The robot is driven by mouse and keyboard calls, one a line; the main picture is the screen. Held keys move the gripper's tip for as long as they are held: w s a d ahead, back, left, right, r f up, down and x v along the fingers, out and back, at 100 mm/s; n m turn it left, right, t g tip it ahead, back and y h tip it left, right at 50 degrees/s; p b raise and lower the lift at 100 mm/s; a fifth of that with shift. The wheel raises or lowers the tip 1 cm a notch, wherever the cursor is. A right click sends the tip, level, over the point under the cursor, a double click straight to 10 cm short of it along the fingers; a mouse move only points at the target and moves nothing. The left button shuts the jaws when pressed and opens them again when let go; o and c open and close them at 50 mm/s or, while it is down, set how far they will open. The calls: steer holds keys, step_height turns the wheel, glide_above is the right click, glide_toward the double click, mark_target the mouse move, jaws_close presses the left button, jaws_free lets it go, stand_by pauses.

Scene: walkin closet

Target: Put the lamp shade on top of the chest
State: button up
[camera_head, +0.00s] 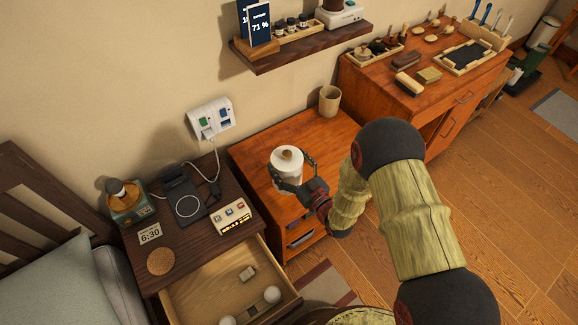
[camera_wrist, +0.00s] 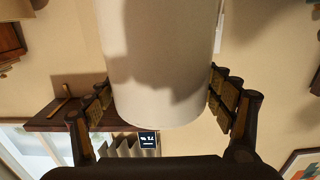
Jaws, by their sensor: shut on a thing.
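A white, roughly cylindrical lamp shade (camera_head: 286,170) is held in my gripper (camera_head: 294,172). In the wrist view the shade (camera_wrist: 165,60) fills the space between the two fingers of my gripper (camera_wrist: 162,92), with pads at its left and right sides. In the head view a small tan round piece shows at its top. The shade appears over the front left part of the orange-brown wooden chest (camera_head: 330,137). I cannot tell whether it touches the top. The shade and gripper hide part of the chest.
A beige cup (camera_head: 329,100) stands at the chest's back right. The dark nightstand (camera_head: 186,247) at left holds a phone stand and small items; its drawer (camera_head: 215,290) is open. A wall shelf (camera_head: 300,50) hangs behind. The chest top between cup and shade is clear.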

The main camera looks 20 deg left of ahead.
steer(key=w+a+f+b, duration=0.1)
steer(key=w+f+b, duration=0.2)
steer(key=f, duration=0.6)
steer(key=shift+w+a+b, duration=0.2)
steer(key=shift+w+b, duration=0.2)
steer(key=shift+w, duration=0.65)
steer(key=shift+f, duration=0.1)
steer(key=shift+f, duration=0.1)
steer(key=o, duration=1.3)
steer(key=shift+o, duration=0.6)
steer(key=p+v, duration=0.2)
steer(key=v, duration=1)
steer(key=shift+p, duration=0.35)
